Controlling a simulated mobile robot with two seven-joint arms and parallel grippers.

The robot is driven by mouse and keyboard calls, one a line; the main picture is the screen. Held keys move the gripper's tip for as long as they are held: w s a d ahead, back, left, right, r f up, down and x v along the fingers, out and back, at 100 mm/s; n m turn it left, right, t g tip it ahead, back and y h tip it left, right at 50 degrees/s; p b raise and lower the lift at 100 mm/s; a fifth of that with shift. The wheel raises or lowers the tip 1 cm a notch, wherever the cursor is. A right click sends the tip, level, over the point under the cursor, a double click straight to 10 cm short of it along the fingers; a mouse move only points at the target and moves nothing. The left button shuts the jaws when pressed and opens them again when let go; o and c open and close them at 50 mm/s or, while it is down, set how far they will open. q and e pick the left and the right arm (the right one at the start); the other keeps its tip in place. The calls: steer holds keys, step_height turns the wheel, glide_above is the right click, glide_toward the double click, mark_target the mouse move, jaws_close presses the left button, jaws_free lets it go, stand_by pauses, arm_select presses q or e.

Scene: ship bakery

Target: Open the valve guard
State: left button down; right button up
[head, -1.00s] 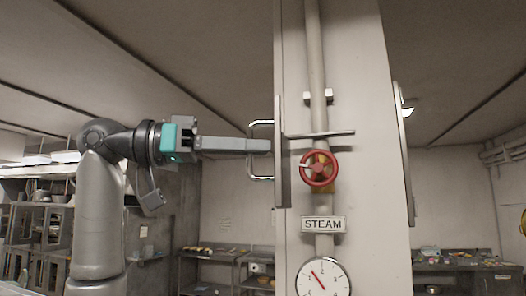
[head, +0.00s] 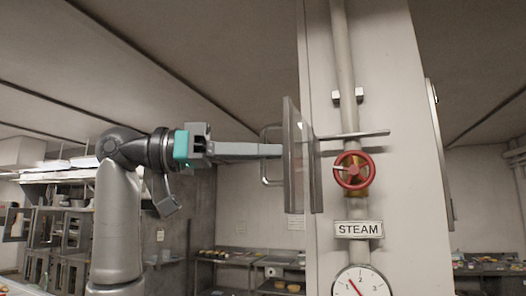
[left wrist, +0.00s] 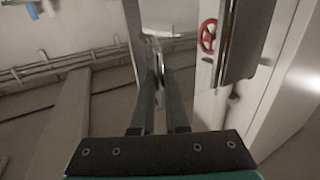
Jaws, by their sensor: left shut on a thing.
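The valve guard (head: 293,155) is a flat framed panel at the left side of the steam column, swung out and seen nearly edge-on. Its bar handle (head: 266,178) is on the guard's left side. My left gripper (head: 280,150) reaches in from the left and is shut on the handle. In the left wrist view its fingers (left wrist: 158,85) are closed around the bright handle bar, with the guard panel (left wrist: 248,40) to the right. The red valve wheel (head: 354,170) is uncovered on the column's front; it also shows in the left wrist view (left wrist: 208,37). My right gripper is out of view.
The pale column (head: 400,130) carries a vertical pipe (head: 342,60), a thin horizontal bar (head: 360,135), a STEAM sign (head: 358,229) and a round gauge (head: 361,284). Shelves (head: 235,254) with goods stand against the back wall.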

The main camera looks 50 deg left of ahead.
arm_select(q)
steer(key=c, duration=1.2)
jaws_free()
steer(key=shift+w, duration=0.1)
steer(key=shift+a, duration=0.1)
steer(key=v, duration=1.5)
steer(key=shift+a, duration=0.1)
